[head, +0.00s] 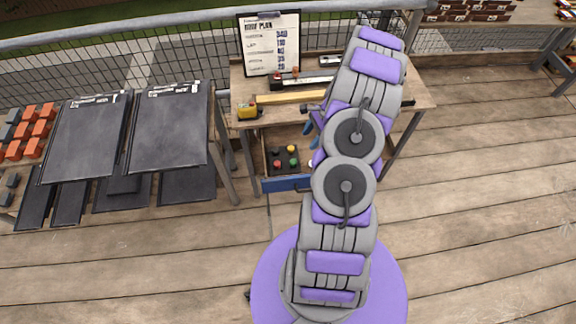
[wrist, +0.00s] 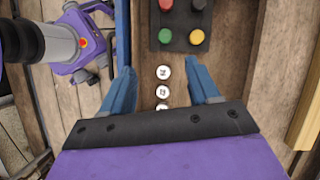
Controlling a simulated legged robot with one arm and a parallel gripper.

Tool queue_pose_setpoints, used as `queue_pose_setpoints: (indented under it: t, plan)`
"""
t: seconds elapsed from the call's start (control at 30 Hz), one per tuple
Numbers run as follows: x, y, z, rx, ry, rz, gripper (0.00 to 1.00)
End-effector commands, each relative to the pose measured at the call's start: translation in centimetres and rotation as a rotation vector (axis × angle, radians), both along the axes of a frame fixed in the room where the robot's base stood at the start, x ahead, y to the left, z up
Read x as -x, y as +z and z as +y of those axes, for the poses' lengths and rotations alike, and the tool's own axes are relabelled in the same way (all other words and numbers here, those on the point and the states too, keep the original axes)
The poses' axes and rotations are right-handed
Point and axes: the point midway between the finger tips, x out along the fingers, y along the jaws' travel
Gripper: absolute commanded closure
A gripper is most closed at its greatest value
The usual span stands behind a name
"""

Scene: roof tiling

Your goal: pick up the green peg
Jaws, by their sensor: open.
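The green peg (wrist: 165,36) stands in a dark holder (wrist: 181,22) with a red, a black and a yellow peg. In the head view the green peg (head: 293,163) is at the holder's front right, in the open drawer under the workbench. My gripper (wrist: 163,82) is open, its two blue fingers spread above the drawer. The green peg lies beyond the fingertips, not between them. In the head view my gripper (head: 309,136) is mostly hidden behind my arm, to the right of and above the holder.
Several white round numbered pieces (wrist: 163,72) lie between the fingers in the wrist view. The drawer has a blue front (head: 287,184). The workbench (head: 425,97) above carries a plan board (head: 270,45), a yellow tape measure (head: 248,111) and tools.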

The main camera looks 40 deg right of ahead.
Motion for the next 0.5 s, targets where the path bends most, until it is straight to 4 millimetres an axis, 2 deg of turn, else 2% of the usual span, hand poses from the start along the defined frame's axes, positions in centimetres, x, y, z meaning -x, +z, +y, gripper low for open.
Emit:
queue_pose_setpoints:
  t: [0.03, 0.3, 0.5]
  plan:
    - [-0.1, -1.2, 0.5, -0.002, 0.001, 0.002, 0.39]
    - [-0.9, -6.2, 2.5, -0.003, 0.005, 0.002, 0.39]
    - [-1.4, -8.7, 3.9, 0.001, 0.004, 0.001, 0.39]
